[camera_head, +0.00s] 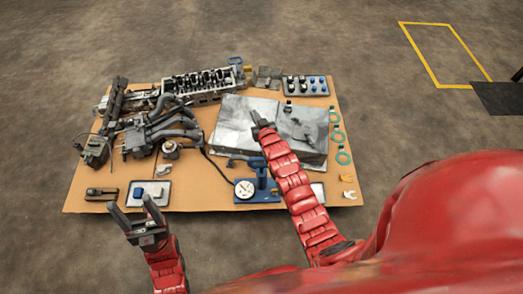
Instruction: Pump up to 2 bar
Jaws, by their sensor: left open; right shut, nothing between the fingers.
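A blue hand pump (263,183) stands on a blue base near the front middle of the brown board. A round white-faced gauge (244,189) sits at the left of the pump; its needle reading is too small to tell. A dark hose (215,166) runs from near the gauge up and left toward the engine parts. My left gripper (134,217) is open and empty at the board's front edge, left of the gauge. My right gripper (258,119) is shut and empty over the silvery sheet, beyond the pump. My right arm passes close beside the pump's right side.
The brown board (200,200) carries engine parts (165,125), a cylinder head (203,84), a silvery sheet-covered block (235,125), a tray of small fittings (307,85) and green rings (343,157). A small tray (150,192) lies behind my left gripper. Floor surrounds the board.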

